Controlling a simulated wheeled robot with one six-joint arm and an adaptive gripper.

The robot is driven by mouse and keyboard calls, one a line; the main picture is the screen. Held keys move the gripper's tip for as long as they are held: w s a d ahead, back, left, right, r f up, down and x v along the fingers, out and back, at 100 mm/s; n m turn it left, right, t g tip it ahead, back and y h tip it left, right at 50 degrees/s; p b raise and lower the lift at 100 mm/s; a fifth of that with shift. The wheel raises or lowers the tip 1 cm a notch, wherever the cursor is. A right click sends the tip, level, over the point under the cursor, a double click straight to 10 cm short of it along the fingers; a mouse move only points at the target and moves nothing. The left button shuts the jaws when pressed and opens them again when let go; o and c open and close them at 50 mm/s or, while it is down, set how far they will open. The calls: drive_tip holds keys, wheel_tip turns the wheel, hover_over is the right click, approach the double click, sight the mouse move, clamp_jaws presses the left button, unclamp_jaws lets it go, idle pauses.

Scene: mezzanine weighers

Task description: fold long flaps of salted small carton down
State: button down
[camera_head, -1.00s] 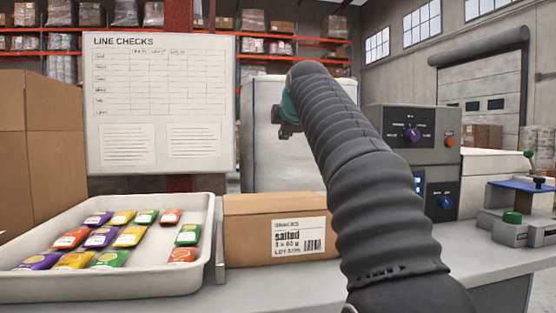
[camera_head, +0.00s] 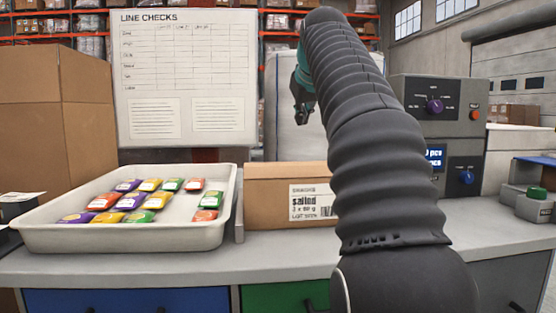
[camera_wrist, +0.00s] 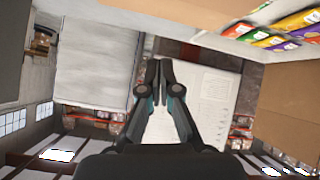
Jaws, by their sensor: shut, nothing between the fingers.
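The salted small carton (camera_head: 268,192) is a brown box with a white label reading "salted". It stands on the counter right of the white tray, partly hidden by my arm on its right. Its top edge shows, but I cannot tell how its flaps lie. My gripper (camera_head: 299,116) is above and behind the carton in the head view, apart from it. In the wrist view my gripper (camera_wrist: 159,62) has its fingertips together with nothing between them.
The white tray (camera_head: 130,238) holds several coloured packets, left of the carton. A large brown box (camera_head: 55,120) stands behind it. A line-checks board (camera_head: 187,75) hangs at the back. A grey control unit (camera_head: 440,100) stands right of my arm. The counter's front strip (camera_head: 290,250) is clear.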

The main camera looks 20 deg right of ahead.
drive_tip(key=m, duration=0.2)
drive_tip(key=m+b, duration=0.1)
drive_tip(key=b, duration=0.1)
hover_over(296, 168)
drive_tip(key=shift+g, duration=0.3)
drive_tip(key=f, duration=0.7)
drive_tip(key=shift+s, duration=0.2)
drive_tip(key=f, duration=0.1)
drive_tip(key=f+b, duration=0.1)
drive_tip(key=shift+w+f, duration=0.25)
drive_tip(key=shift+f, duration=0.05)
drive_tip(key=shift+w+f+b, duration=0.1)
drive_tip(key=shift+f+b, duration=0.2)
drive_tip(key=shift+f, duration=0.5)
